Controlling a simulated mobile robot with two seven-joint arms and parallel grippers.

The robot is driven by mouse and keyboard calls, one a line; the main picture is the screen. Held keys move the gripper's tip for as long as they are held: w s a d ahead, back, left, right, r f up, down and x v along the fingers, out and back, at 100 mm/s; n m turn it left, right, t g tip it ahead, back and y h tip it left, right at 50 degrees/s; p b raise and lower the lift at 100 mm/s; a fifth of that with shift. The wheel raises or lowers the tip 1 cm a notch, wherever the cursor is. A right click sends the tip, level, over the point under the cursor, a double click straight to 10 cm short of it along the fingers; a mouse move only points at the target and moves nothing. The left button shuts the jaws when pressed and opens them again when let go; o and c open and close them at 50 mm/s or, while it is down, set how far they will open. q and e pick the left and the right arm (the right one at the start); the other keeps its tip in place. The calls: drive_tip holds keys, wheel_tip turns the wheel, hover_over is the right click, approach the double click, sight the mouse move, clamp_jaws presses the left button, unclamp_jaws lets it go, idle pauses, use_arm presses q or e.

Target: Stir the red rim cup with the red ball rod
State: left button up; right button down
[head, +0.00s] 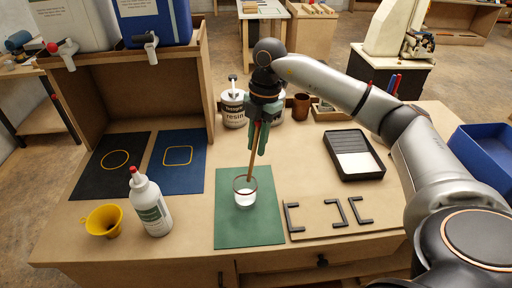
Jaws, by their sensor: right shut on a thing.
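The red rim cup (245,192) is a small clear cup with a dark reddish rim and something white inside. It stands upright on the green mat (232,233). My right gripper (258,149) is above the cup, pointing down, with its green fingers shut on a thin brown rod (251,168). The rod slants down and its lower end is at or just inside the cup's mouth; I cannot tell how deep. No red ball shows on the rod. My left gripper is not in view.
A white bottle (151,207) with a red tip and a yellow funnel (103,221) stand left of the green mat. Dark brackets (332,212) and a black tray (354,155) lie to the right. White resin tins (232,108) and a brown cup (301,106) stand behind.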

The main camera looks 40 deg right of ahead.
drive_tip(key=shift+d+r, duration=0.2)
drive_tip(key=shift+r, duration=3.55)
drive_tip(key=shift+s, duration=0.15)
drive_tip(key=s+a+b, duration=0.1)
drive_tip(key=s+a, duration=0.3)
drive_tip(key=s, duration=0.2)
drive_tip(key=shift+s, duration=0.35)
drive_tip(key=shift+a, duration=0.1)
